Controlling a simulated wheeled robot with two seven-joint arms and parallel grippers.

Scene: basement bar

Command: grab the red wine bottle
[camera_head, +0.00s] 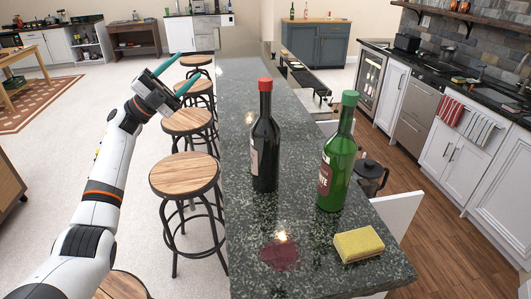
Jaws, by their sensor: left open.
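A dark, nearly black wine bottle with a red cap (265,150) stands upright on the granite bar counter (235,235), left of a green bottle. Part of a pale label shows on its left side. The green bottle (337,158) has a green cap and a dark red label and also stands upright. My left gripper (190,62) has teal fingers spread apart and empty. It appears over the stools, left of the counter and apart from both bottles. My right gripper is not in view.
A yellow sponge (358,244) and a dark red stain (279,254) are on the near part of the counter. Wooden stools (184,173) line its left side. A glass press (371,178) stands beyond its right edge. The counter's far part looks clear.

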